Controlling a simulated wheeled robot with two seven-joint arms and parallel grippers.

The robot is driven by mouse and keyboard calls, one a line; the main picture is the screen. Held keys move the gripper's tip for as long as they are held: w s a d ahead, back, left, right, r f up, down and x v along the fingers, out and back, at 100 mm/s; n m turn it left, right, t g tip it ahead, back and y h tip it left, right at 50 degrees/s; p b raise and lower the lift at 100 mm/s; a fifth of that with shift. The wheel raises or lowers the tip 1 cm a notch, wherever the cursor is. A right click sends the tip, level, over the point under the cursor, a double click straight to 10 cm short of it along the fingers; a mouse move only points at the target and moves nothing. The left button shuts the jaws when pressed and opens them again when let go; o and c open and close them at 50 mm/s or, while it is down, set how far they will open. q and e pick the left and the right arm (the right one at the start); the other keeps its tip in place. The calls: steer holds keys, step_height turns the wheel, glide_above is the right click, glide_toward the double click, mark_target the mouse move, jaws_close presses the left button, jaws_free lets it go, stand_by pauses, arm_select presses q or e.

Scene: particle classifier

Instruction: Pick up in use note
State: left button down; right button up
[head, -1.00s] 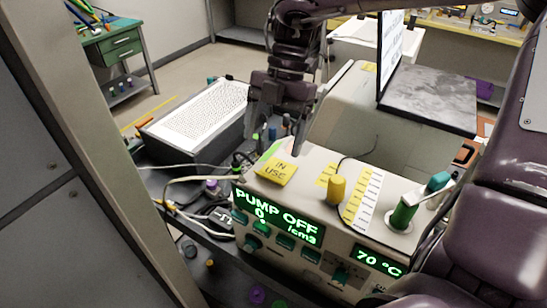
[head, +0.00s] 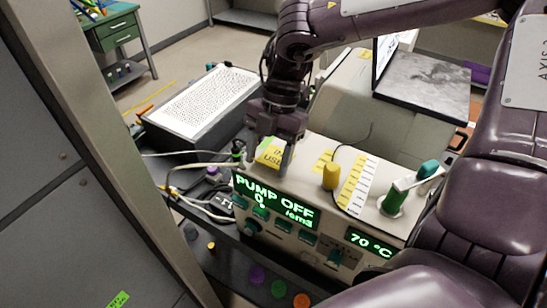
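The yellow "IN USE" note (head: 269,158) lies on the top of the beige pump device (head: 318,182), near its left end. My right gripper (head: 271,160) comes down from above over the note, fingers pointing down. Its fingers look spread, one at each side of the note, and partly cover it. I cannot tell whether the fingertips touch the note or the device. My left gripper is not in view.
The device's front display reads "PUMP OFF" and "70 °C". A grey perforated box (head: 200,105) and loose cables (head: 190,190) are on the left.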

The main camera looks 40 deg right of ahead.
steer(key=c, duration=0.4)
steer(key=shift+c, duration=0.2)
